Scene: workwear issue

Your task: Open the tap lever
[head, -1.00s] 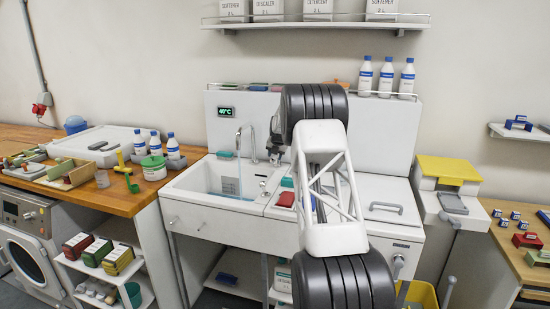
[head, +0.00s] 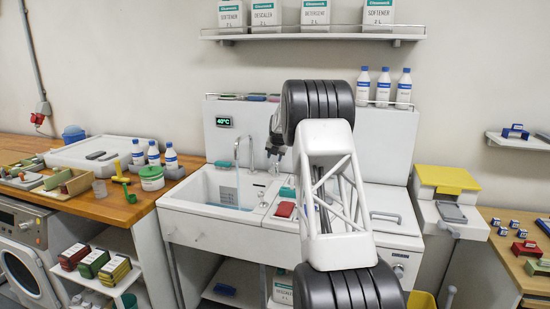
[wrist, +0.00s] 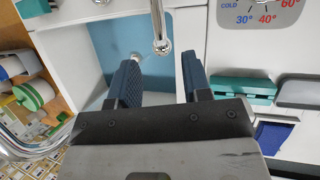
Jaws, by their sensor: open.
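The chrome tap (head: 237,160) has a tall curved spout and stands at the back of the white sink basin (head: 196,195). My gripper (wrist: 160,62) is open and empty, its two dark blue fingers apart. In the wrist view, a chrome rod with a rounded end (wrist: 160,30) stands just beyond the gap between the fingertips, with no visible contact. I cannot tell whether this rod is the lever. A curved chrome pipe (wrist: 22,148) shows at the lower left. In the head view my gripper (head: 274,150) is right of the tap, partly hidden by my arm.
A temperature dial (wrist: 262,12) is right of the rod. A teal item (wrist: 243,88) and a blue item (wrist: 270,135) lie on the right-hand deck. Bottles (head: 383,88) stand on the ledge behind my arm. A green-lidded tub (head: 151,178) stands on the left worktop.

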